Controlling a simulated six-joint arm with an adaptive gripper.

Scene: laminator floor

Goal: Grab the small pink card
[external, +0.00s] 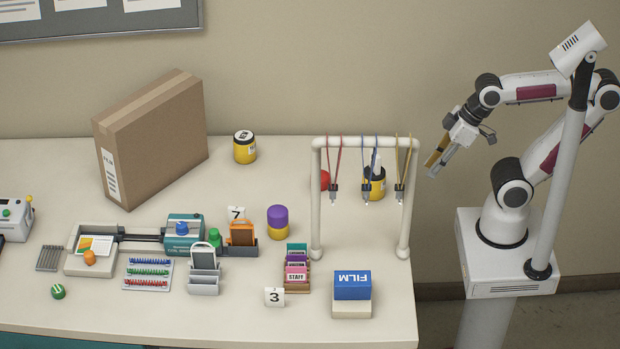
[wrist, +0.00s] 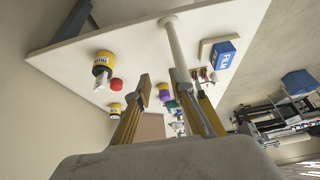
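The rack is near the front of the table, left of the blue FILM box. In the wrist view the rack area is small and partly behind a finger; I cannot make out the pink card there. My gripper (external: 437,168) is in the air right of the table, well away from the card. Its two fingers (wrist: 164,92) are apart with nothing held between them.
A white hanging frame (external: 365,143) with several lanyards stands right of the rack. The FILM box (external: 351,285) sits by the right front edge. A number 3 tent (external: 274,297) and a purple-yellow jar (external: 278,222) are close to the rack. A tall carton (external: 152,137) stands behind.

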